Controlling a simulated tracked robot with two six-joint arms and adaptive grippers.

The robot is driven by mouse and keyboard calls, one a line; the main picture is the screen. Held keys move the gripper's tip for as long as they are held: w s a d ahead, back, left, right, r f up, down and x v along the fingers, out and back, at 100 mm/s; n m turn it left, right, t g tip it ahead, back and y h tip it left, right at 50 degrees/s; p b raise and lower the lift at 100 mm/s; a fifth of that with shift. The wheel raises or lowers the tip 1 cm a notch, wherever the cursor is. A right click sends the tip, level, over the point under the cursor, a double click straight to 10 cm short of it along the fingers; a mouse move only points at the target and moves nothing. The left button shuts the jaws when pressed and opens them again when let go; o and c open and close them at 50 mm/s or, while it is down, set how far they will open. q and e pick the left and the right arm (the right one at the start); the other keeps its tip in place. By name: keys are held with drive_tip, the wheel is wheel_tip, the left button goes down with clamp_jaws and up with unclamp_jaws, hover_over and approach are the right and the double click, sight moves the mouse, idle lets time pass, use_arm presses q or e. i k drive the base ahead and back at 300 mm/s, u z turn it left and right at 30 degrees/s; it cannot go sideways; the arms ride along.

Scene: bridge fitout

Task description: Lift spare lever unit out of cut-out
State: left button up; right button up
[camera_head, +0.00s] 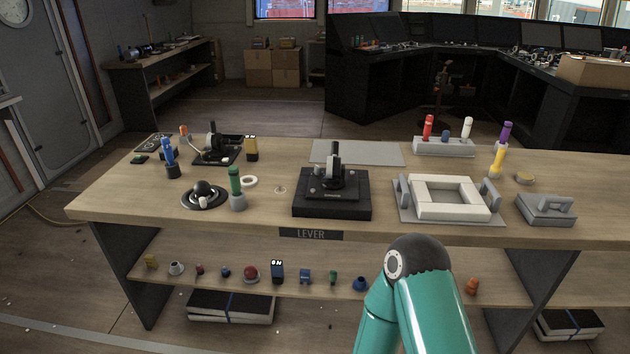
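A black lever unit (333,186) with an upright handle sits on a black block (332,207) at the middle of the bench, behind the "LEVER" label. It looks seated in the block's top; how deep it sits, and any cut-out under it, are hidden. A second dark lever unit (217,150) with an upright handle stands on the back left of the bench. The frame does not show which one is the spare. A teal arm of mine rises at the lower right of centre. Neither gripper is in view.
A white frame (448,212) on a grey plate and a grey handled block (545,209) stand to the right. A rack (443,147) of coloured handles stands behind. A black domed ring (204,196) and a green handle (236,185) are left. A grey mat (357,153) lies bare behind the block.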

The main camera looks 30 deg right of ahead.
sight(333, 184)
drive_tip(key=u, duration=0.1)
drive_tip(key=i, duration=0.95)
drive_tip(key=z, duration=0.7)
